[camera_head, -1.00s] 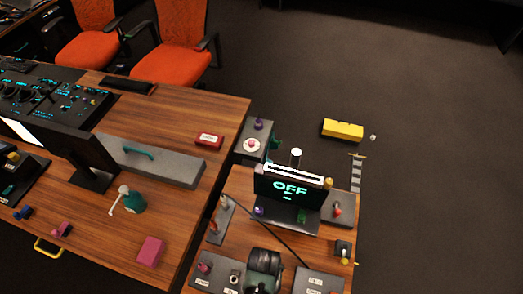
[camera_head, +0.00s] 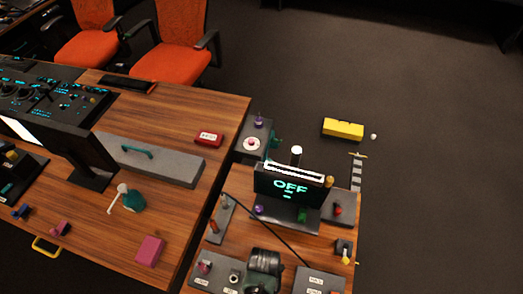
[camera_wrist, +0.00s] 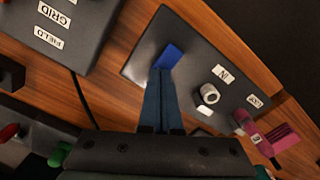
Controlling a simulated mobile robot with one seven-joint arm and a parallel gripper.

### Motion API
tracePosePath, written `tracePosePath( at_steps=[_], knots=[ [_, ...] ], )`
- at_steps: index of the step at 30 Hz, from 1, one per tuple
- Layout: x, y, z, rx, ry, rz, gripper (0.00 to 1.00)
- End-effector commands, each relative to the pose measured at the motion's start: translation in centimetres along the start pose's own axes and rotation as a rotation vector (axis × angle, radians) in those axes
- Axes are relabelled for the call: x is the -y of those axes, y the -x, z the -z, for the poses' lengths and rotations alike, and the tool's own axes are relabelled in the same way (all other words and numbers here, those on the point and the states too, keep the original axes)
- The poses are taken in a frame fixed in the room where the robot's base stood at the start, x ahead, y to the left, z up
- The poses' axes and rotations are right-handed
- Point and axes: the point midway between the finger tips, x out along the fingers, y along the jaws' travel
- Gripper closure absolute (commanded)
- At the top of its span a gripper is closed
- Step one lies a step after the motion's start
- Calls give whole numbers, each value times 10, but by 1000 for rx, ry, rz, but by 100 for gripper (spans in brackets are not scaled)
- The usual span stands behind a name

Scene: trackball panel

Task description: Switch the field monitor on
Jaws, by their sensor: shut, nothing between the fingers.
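The field monitor (camera_head: 289,188) is a black screen on the small wooden table, and it reads OFF in cyan letters. In the wrist view, my gripper (camera_wrist: 162,73) is shut and empty, with its two fingers side by side. The fingertips are over a dark panel (camera_wrist: 205,70), right by a blue piece (camera_wrist: 173,56) set in it. I cannot tell whether they touch it. Next to it on the panel are a white round knob (camera_wrist: 209,94) and a label reading IN. Another dark panel (camera_wrist: 90,20) carries labels GRID and FIELD.
A pink piece (camera_wrist: 268,134) and a black cable (camera_wrist: 82,95) lie near the panels. A larger desk (camera_head: 185,235) stands to the left with a grey bar and a red box (camera_head: 209,139). A yellow block (camera_head: 343,128) lies on the floor behind; the floor to the right is clear.

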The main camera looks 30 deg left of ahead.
Motion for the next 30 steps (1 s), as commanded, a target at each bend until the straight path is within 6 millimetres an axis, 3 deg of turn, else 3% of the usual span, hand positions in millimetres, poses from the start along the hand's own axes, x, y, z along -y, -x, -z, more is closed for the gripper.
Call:
tracePosePath(
  at_steps=[15,30],
  knots=[
    [0,-4,0,1,0,0,100],
    [0,34,0,0,0,0,100]
  ],
)
